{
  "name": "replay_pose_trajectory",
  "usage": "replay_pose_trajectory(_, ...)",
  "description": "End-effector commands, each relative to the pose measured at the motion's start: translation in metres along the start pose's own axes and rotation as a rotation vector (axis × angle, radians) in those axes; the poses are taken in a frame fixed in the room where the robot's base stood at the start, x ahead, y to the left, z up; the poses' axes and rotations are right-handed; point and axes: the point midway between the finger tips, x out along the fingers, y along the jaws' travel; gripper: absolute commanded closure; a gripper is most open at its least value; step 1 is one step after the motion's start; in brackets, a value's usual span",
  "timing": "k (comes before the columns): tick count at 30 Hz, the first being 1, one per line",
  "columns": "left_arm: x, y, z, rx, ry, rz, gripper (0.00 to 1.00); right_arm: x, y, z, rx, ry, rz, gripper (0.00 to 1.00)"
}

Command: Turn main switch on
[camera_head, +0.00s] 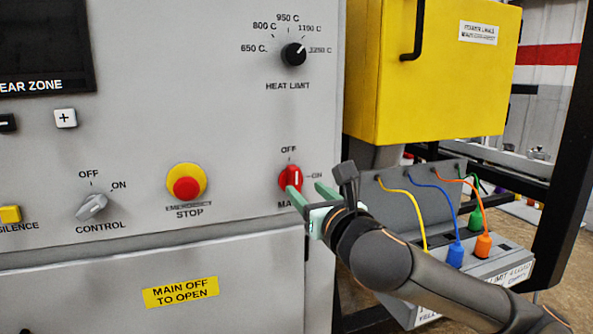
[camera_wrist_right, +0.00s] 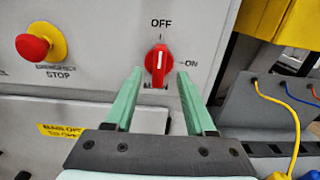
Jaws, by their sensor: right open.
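The main switch (camera_head: 290,179) is a red rotary knob on the grey panel, with OFF above it and ON to its right. Its white mark stands upright, toward OFF, in the right wrist view (camera_wrist_right: 158,60). My right gripper (camera_head: 308,191) is open in front of the panel, just below and to the right of the knob in the head view. In the wrist view its two green fingers point at the panel, one on each side of the knob in the picture; I cannot tell how far short of it they are. The MAIN label is partly hidden. My left gripper is not in view.
A red emergency stop (camera_head: 187,187) on a yellow base sits left of the switch. The control knob (camera_head: 92,207) is further left, the heat limit knob (camera_head: 294,54) above. A yellow box (camera_head: 430,85) and a grey unit with coloured cables (camera_head: 478,265) are at the right.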

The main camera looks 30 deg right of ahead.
Motion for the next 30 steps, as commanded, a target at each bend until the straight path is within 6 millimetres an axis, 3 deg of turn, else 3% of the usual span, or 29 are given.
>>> replay_pose_trajectory(3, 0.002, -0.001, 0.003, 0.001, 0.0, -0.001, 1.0, 0.023, 0.001, -0.002, 0.003, -0.001, 0.0, 0.45)
replay_pose_trajectory(9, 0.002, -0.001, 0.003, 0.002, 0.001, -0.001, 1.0, 0.049, 0.001, -0.002, 0.002, 0.0, 0.001, 0.45)
replay_pose_trajectory(23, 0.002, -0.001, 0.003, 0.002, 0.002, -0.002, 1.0, 0.062, 0.001, -0.002, -0.001, -0.001, 0.002, 0.45)
replay_pose_trajectory(30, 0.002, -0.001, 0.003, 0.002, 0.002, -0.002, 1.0, 0.061, 0.001, -0.002, -0.001, -0.001, 0.002, 0.69)
